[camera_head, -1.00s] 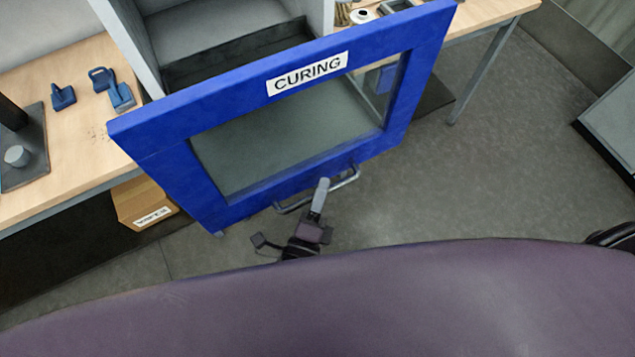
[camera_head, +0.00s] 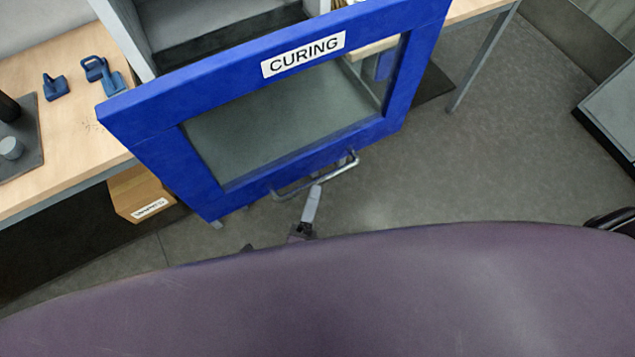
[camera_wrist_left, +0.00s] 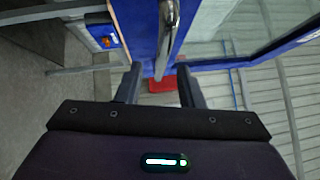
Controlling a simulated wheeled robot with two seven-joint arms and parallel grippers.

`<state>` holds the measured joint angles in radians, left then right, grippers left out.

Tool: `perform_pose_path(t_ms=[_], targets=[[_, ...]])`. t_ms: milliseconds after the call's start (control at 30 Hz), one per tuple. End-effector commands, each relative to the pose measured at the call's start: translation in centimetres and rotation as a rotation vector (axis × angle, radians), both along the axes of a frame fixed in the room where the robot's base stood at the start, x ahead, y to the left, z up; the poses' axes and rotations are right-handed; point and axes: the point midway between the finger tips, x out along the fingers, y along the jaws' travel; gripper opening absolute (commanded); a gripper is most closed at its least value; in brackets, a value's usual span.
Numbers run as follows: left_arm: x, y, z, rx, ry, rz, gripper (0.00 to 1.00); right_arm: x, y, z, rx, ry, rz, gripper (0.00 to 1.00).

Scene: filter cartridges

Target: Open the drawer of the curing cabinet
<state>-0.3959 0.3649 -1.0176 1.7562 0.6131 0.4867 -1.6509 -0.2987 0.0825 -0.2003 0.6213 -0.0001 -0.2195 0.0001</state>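The curing cabinet's blue front (camera_head: 165,165) has a window and a white CURING label (camera_head: 303,54) in the head view. I cannot tell how far it stands out from the grey cabinet (camera_head: 130,35) behind it. Its metal bar handle (camera_head: 335,171) runs along the lower edge. My left gripper (camera_head: 313,190) is at the handle's near side. In the left wrist view, my left gripper (camera_wrist_left: 160,82) has its fingers apart, with the handle bar (camera_wrist_left: 168,40) ahead of and between them; contact is unclear. My right gripper is out of view.
A wooden table (camera_head: 75,130) at left holds blue parts (camera_head: 112,85) and a dark plate. A cardboard box (camera_head: 135,195) is below it. Another table stands at the back right. Open grey floor (camera_head: 510,150) lies to the right.

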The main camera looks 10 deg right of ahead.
Motion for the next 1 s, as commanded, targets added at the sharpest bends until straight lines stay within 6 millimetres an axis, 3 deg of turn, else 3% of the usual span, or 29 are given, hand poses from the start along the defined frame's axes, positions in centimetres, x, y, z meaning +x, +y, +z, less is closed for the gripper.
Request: perform_pose_path(t_ms=[100, 300, 867, 1000], targets=[[-1.7, 0.8, -0.5, 0.0, 0.002, -0.002, 0.34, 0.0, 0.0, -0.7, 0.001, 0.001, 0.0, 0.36], [-2.8, 1.5, -0.4, 0.0, 0.0, 0.001, 0.34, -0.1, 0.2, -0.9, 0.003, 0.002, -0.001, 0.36], [-2.8, 1.5, -0.4, 0.0, 0.001, 0.0, 0.34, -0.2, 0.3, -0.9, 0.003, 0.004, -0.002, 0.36], [-2.0, 2.0, -2.9, -0.005, 0.062, -0.002, 0.34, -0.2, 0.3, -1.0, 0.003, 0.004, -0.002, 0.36]])
